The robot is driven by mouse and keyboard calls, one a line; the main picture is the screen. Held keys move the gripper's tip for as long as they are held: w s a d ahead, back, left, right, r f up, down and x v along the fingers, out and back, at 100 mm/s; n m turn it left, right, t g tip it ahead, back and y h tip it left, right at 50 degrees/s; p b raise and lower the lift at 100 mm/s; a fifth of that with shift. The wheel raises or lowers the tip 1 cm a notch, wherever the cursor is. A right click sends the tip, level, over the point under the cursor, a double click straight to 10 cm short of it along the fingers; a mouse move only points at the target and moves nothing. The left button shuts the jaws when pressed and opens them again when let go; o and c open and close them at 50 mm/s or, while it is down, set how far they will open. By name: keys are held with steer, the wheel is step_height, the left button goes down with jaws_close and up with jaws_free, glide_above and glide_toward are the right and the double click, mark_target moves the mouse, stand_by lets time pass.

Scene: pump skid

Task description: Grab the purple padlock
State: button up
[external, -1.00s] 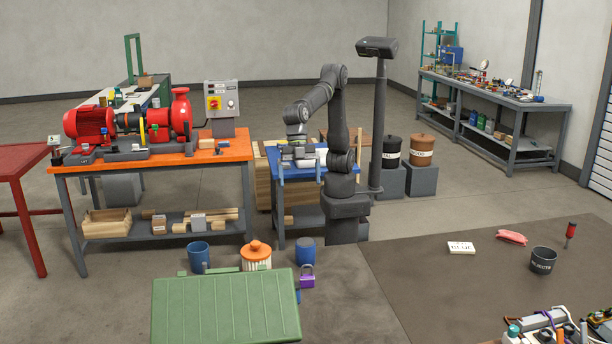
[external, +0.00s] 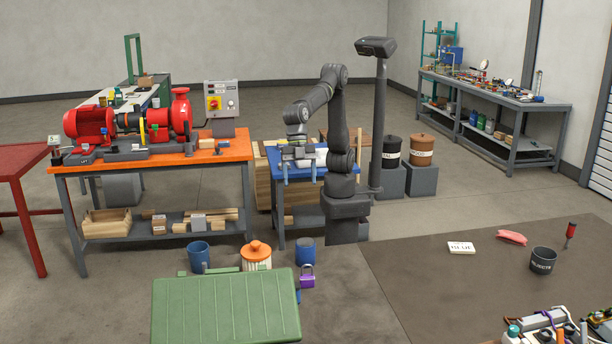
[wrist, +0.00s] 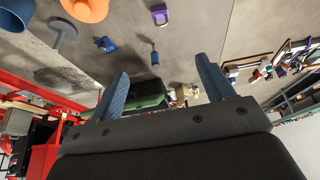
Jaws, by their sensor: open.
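The purple padlock (external: 307,281) has a grey shackle and stands at the right edge of the green case in the external view, in front of a blue cup. In the wrist view a small purple thing (wrist: 160,13), which looks like the padlock, shows near the top edge. My gripper (external: 298,164) is over the small blue table in the external view, well behind and above the padlock. Its two blue fingers (wrist: 163,90) are spread apart in the wrist view, with nothing held between them.
A green case (external: 226,308) lies in front, with an orange-lidded jar (external: 256,256) and two blue cups (external: 199,257) behind it. The orange bench (external: 150,158) with the red pump stands left of my arm. A dark mat (external: 470,290) lies on the right with a black bin (external: 543,261).

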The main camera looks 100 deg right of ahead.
steer(key=shift+f, duration=0.1)
steer(key=m+t+h, duration=0.1)
steer(key=m+t, duration=0.2)
steer(key=m, duration=0.5)
glide_toward(308, 275)
steer(key=shift+x, duration=4.7)
steer(key=shift+d, duration=0.15)
steer(key=c, duration=1.1)
